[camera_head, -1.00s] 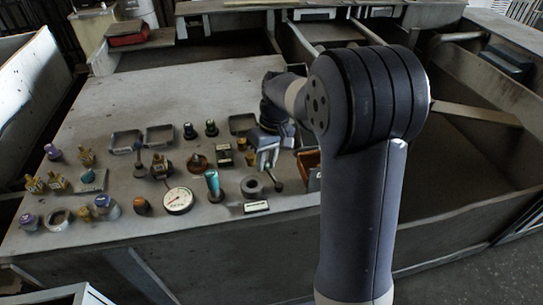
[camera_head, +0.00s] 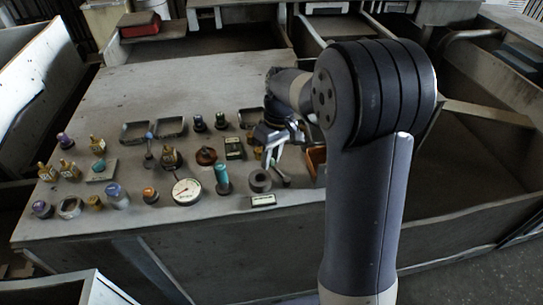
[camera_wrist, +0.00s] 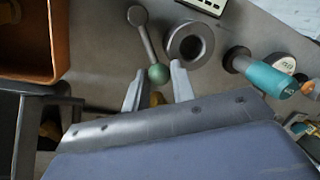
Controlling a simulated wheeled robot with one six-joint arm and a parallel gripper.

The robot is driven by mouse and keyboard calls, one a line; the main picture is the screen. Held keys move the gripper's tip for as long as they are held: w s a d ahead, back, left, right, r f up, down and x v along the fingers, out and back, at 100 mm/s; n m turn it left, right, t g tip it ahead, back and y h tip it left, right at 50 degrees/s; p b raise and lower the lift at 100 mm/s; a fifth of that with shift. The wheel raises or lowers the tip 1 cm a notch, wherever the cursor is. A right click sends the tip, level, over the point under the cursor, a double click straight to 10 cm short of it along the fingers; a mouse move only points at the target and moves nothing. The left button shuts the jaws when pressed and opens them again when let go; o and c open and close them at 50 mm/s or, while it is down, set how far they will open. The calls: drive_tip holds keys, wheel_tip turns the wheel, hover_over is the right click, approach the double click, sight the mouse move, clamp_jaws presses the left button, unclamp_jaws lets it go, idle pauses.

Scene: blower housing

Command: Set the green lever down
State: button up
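The green lever shows in the wrist view as a green ball (camera_wrist: 158,74) on a grey rod with a dark grey end. In the head view the lever (camera_head: 281,176) is small and appears to rest on the bench top, just right of a grey ring. My gripper (camera_wrist: 157,80) is open, its two fingers on either side of the green ball with gaps on both sides. It also shows in the head view (camera_head: 272,158), over the bench's right part. I cannot tell its exact height above the ball.
The grey ring (camera_wrist: 190,44) lies close beside the lever, with a teal-handled tool (camera_wrist: 268,78) further right. An orange bin (camera_wrist: 62,40) stands to the left in the wrist view. Several small parts and a dial gauge (camera_head: 186,191) cover the bench's front; its back is clear.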

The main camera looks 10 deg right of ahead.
drive_tip(key=o, duration=0.4)
drive_tip(key=shift+r, duration=0.1)
drive_tip(key=r, duration=0.3)
drive_tip(key=d+r, duration=0.1)
drive_tip(key=r, duration=0.3)
drive_tip(key=w+r, duration=0.1)
drive_tip(key=r, duration=0.2)
drive_tip(key=shift+d+r, duration=0.25)
drive_tip(key=shift+d, duration=0.05)
drive_tip(key=f, duration=0.3)
drive_tip(key=a+f, duration=0.1)
drive_tip(key=f, duration=0.3)
drive_tip(key=s+f, duration=0.1)
drive_tip(key=f, duration=0.2)
drive_tip(key=shift+a+f, duration=0.2)
drive_tip(key=shift+a, duration=0.1)
drive_tip(key=shift+f, duration=0.2)
